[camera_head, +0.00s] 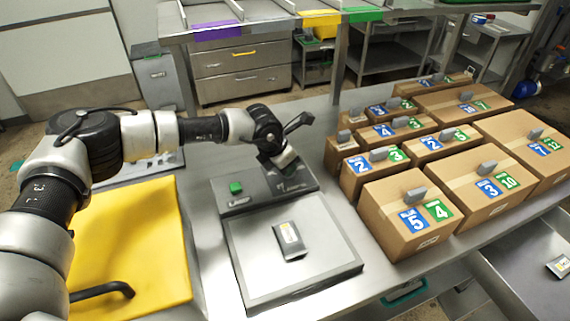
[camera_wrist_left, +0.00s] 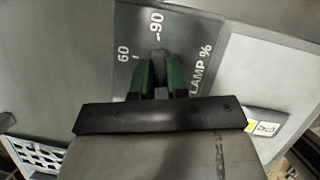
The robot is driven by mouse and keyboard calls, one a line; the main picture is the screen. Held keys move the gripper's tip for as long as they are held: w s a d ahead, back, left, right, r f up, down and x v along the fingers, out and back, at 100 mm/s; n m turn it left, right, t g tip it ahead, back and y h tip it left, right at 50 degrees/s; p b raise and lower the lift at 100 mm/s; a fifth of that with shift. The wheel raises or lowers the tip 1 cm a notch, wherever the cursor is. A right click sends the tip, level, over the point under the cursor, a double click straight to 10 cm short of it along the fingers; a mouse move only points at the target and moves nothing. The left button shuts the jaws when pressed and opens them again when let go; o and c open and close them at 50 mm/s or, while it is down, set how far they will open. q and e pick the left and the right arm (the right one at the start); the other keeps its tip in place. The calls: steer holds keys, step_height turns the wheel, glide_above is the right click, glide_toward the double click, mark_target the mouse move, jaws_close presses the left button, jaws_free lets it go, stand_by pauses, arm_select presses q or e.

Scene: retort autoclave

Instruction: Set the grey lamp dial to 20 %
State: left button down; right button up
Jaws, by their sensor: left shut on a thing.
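The lamp panel is a dark face (camera_wrist_left: 190,45) on a grey box (camera_head: 257,192), with white marks 60 and 90 and the words LAMP % in the left wrist view. My left gripper (camera_wrist_left: 159,74) has its green fingers shut on the grey lamp dial (camera_wrist_left: 160,58), between the 60 mark and the lettering. Most of the dial is hidden by the fingers, and I cannot tell its setting. In the head view my left gripper (camera_head: 284,164) reaches down onto the box, its fingertips hidden. My right gripper is not in view.
A green button (camera_head: 235,188) is on the box's left. A dark pouch (camera_head: 290,241) lies on the pale plate (camera_head: 262,277) in front. Cardboard boxes (camera_head: 405,212) with numbered labels crowd the right. A yellow surface (camera_head: 135,250) is at the left.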

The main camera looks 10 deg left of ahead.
arm_select(q)
steer(key=n+b, duration=0.1)
steer(key=f+n+y, duration=0.1)
steer(key=shift+s+d+n+b, duration=0.2)
steer(key=shift+n+b, duration=0.1)
steer(key=shift+b, duration=0.1)
steer(key=shift+r+n+t+y+b, duration=0.2)
steer(key=shift+n+t+y+b, duration=0.35)
steer(key=shift+n+b, duration=1.1)
steer(key=c, duration=1.1)
jaws_free()
steer(key=shift+c, duration=0.2)
steer(key=shift+w, duration=0.1)
